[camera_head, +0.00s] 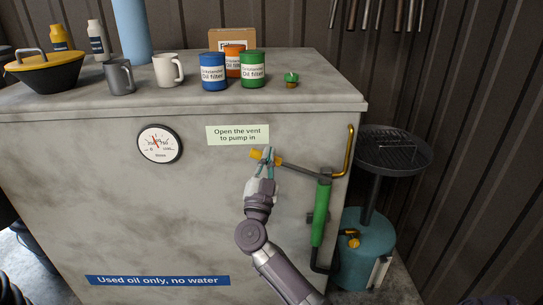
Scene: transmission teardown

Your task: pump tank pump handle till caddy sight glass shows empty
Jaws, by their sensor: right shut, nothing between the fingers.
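The tank (110,200) is a large grey box with a round dial gauge (160,144) on its front. A green pump cylinder (320,215) stands at its right front corner. The pump handle (296,168) is a dark lever reaching left and slightly up from the pump top to a yellow grip. My right gripper (267,162) is shut and empty right at the yellow grip; I cannot tell whether they touch. The teal caddy (360,245) stands on the floor at right. A pale strip (379,272) on it may be the sight glass; its level is unreadable. My left gripper is out of view.
Blue (213,75), orange and green (252,72) oil filter cans, two mugs and a small green-topped brass cap (291,79) stand on the tank top. A brass pipe (349,150) rises beside the pump. A dark drain pan (395,150) sits above the caddy.

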